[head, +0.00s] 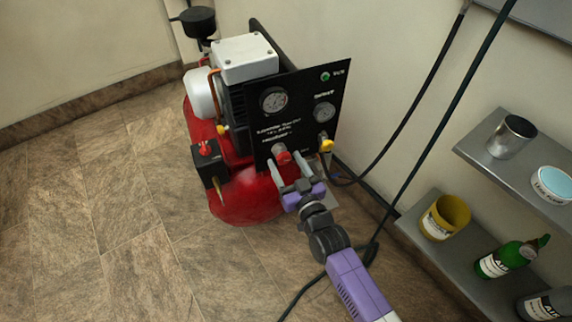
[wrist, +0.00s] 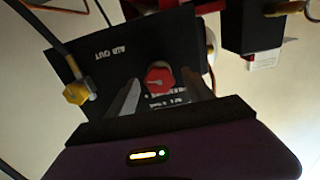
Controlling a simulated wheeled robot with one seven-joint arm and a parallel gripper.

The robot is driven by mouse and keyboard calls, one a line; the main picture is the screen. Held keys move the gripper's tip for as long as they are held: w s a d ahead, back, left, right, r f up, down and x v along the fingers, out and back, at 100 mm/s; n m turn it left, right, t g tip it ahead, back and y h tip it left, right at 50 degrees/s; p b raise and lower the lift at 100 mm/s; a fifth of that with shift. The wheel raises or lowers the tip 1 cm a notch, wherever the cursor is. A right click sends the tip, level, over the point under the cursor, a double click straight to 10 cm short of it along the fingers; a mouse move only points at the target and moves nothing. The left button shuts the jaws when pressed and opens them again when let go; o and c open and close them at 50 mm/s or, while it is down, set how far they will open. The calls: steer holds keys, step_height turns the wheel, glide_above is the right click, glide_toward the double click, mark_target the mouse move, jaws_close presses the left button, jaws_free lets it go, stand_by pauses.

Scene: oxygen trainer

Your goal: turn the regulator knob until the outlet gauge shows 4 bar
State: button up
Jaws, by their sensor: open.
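The red regulator knob (head: 282,157) sits low on the black panel (head: 308,88) of the compressor. In the wrist view the knob (wrist: 159,76) shows a light mark on its face. My gripper (head: 287,163) is open, with one finger on each side of the knob; I cannot tell whether they touch it. A larger gauge (head: 273,100) is at the panel's left and a smaller gauge (head: 323,112) at its right. Their needles and labels are too small to read, so I cannot tell the outlet pressure.
A yellow fitting (head: 326,146) with a black hose is right of the knob, marked AIR OUT in the wrist view. The red tank (head: 247,197) is below. Shelves (head: 478,140) with a cup, tub and bottles stand at the right. Floor at the left is clear.

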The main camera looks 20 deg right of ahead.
steer(key=shift+w, duration=0.1)
jaws_close()
steer(key=shift+m, duration=0.3)
steer(key=m+b, duration=0.1)
steer(key=m, duration=0.1)
steer(key=shift+f+m+b, duration=0.1)
steer(key=shift+m+b, duration=0.2)
steer(key=m+b, duration=0.1)
steer(key=m, duration=0.4)
steer(key=shift+m, duration=0.3)
stand_by(0.4)
jaws_free()
